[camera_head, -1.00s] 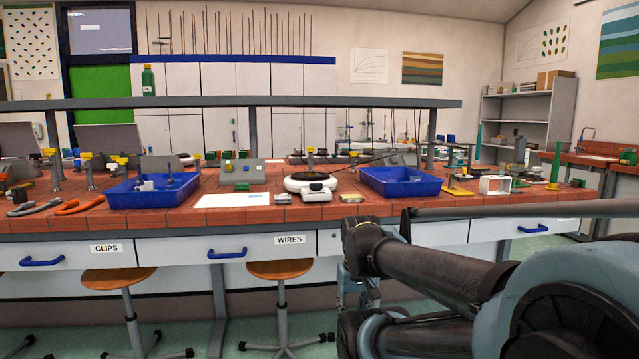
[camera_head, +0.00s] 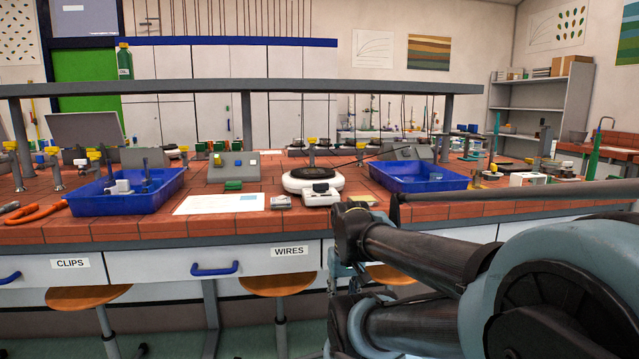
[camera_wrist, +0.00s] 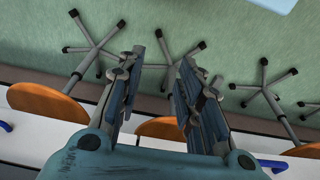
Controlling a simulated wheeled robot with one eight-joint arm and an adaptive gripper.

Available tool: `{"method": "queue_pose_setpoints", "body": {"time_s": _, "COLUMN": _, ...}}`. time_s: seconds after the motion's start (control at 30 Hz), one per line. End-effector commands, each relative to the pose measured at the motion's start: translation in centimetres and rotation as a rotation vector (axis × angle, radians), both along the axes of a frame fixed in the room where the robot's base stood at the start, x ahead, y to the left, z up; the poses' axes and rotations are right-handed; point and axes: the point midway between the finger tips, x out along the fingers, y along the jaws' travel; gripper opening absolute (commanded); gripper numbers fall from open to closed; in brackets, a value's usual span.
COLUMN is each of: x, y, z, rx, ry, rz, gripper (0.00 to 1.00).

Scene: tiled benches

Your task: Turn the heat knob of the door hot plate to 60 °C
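A round white hot plate (camera_head: 313,180) with a dark top stands on the tiled bench, right of centre, between two blue trays. A small white box (camera_head: 321,194) with a dark panel sits at its front. No heat knob or temperature mark can be made out at this size. I cannot tell whether this is the door hot plate. My gripper (camera_wrist: 160,75) is open and empty in the wrist view, its two fingers well apart, pointing at the floor and stools. It is in front of the bench and below its top, away from the hot plate.
Blue trays (camera_head: 75,204) (camera_head: 456,184) stand left and right of the hot plate. A white sheet (camera_head: 205,204) lies near the front edge. A grey shelf (camera_head: 215,88) spans above the bench. Stools (camera_head: 92,297) (camera_head: 276,284) stand under the drawers. A dark plate shows farther right.

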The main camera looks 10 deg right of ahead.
Motion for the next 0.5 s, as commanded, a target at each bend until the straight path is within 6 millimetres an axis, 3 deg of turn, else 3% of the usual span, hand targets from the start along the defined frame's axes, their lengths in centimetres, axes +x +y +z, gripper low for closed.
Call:
{"method": "queue_pose_setpoints", "body": {"time_s": 0.17, "x": 0.0, "y": 0.0, "z": 0.0, "rx": 0.000, "ry": 0.000, "rz": 0.000, "gripper": 0.33}}
{"method": "queue_pose_setpoints", "body": {"time_s": 0.23, "x": 0.0, "y": 0.0, "z": 0.0, "rx": 0.000, "ry": 0.000, "rz": 0.001, "gripper": 0.38}}
{"method": "queue_pose_setpoints", "body": {"time_s": 0.37, "x": -0.2, "y": 0.0, "z": 1.8, "rx": -0.006, "ry": -0.008, "rz": 0.033, "gripper": 0.38}}
{"method": "queue_pose_setpoints", "body": {"time_s": 0.5, "x": 2.2, "y": 0.1, "z": 5.7, "rx": -0.025, "ry": 0.006, "rz": 0.136, "gripper": 0.38}}
